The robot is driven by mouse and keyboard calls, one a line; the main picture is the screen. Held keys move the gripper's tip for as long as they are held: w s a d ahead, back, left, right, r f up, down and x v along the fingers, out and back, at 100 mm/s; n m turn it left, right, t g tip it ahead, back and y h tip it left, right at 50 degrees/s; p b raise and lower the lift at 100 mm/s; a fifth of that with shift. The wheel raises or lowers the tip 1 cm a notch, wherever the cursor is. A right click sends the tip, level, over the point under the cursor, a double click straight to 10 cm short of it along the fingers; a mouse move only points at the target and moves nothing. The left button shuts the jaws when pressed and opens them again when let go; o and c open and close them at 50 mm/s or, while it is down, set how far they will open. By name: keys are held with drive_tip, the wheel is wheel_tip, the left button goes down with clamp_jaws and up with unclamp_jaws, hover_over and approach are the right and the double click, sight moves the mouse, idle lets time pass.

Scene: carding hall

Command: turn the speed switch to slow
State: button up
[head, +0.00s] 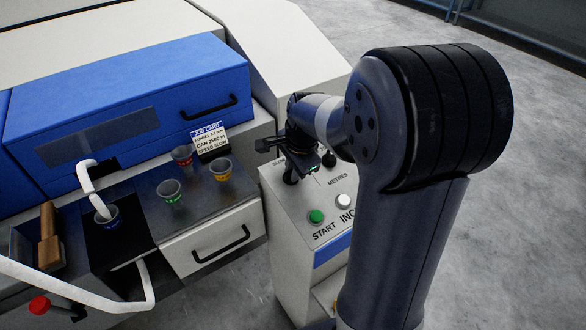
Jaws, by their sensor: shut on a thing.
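The control panel (300,205) is a pale sloping top on a box right of the machine, with a small "SLOW" label at its upper left. My gripper (293,170) is over the upper left of this panel, beside that label. It is shut on the speed switch (290,179), a small dark knob mostly hidden under the jaws. Which way the switch points cannot be made out. A job card (208,136) on the machine ledge reads "SPEED SLOW".
A blue cover (130,100) is behind. Grey floor is open at right.

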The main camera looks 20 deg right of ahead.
drive_tip(key=shift+n, duration=0.4)
clamp_jaws()
drive_tip(key=n, duration=0.3)
drive_tip(key=shift+n, duration=0.3)
drive_tip(key=n+b, duration=0.1)
drive_tip(key=n, duration=0.3)
drive_tip(key=shift+n, duration=0.3)
drive_tip(key=n, duration=0.4)
drive_tip(key=shift+n+b, duration=0.3)
drive_tip(key=shift+b, duration=0.05)
drive_tip(key=shift+n+b, duration=0.3)
drive_tip(key=shift+n, duration=1.8)
drive_tip(key=o, duration=0.7)
unclamp_jaws()
drive_tip(key=shift+o, duration=0.2)
drive_tip(key=shift+r, duration=0.1)
